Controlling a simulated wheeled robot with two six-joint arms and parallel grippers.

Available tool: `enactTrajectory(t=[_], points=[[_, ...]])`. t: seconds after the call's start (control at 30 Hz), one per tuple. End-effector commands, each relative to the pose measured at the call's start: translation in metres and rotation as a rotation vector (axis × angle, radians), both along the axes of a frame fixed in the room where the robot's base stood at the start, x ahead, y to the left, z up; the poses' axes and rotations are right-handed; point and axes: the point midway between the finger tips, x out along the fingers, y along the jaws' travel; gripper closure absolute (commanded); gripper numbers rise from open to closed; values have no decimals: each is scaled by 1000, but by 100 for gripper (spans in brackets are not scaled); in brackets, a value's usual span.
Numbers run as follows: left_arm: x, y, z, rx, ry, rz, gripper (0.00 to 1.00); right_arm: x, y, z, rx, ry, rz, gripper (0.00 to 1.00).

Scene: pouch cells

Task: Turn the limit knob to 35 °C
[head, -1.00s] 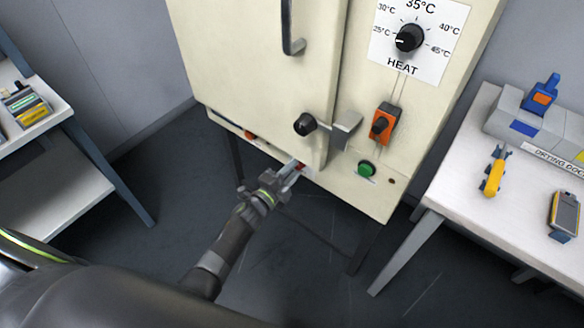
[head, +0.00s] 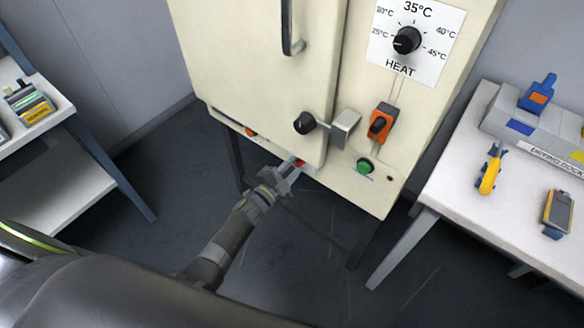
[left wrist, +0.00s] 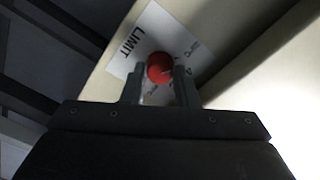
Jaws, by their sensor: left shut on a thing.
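The limit knob is a small red knob (left wrist: 160,67) on a white label marked LIMIT (left wrist: 128,55) in the left wrist view. In the head view the red knob (head: 299,163) shows as a small spot at the cabinet's lower edge. My left gripper (head: 292,167) reaches it from below, its fingers (left wrist: 160,88) on either side of the knob and shut on it. The gripper hides part of the label, and I cannot read the set temperature. My right gripper is not in view.
The cream cabinet (head: 255,70) carries a black HEAT knob (head: 407,40), an orange switch (head: 381,123), a green button (head: 365,166) and a black latch knob (head: 304,123). A table (head: 450,205) with tools stands at the right, a shelf (head: 60,185) at the left.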

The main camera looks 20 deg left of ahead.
Motion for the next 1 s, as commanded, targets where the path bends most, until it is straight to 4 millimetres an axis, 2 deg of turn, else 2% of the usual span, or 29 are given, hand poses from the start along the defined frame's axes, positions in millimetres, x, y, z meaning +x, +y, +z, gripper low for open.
enactTrajectory(t=[0.1,0.13,0.3,0.67,0.83,1.0], points=[[0,0,-1,-1,3,1,96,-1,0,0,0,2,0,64],[0,0,-1,-1,3,1,72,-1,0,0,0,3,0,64],[0,0,-1,0,2,1,51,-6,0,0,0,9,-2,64],[-5,2,0,0,1,0,51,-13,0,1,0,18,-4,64],[-27,10,1,0,3,2,51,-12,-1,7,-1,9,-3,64],[-62,23,0,1,3,1,51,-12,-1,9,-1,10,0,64]])
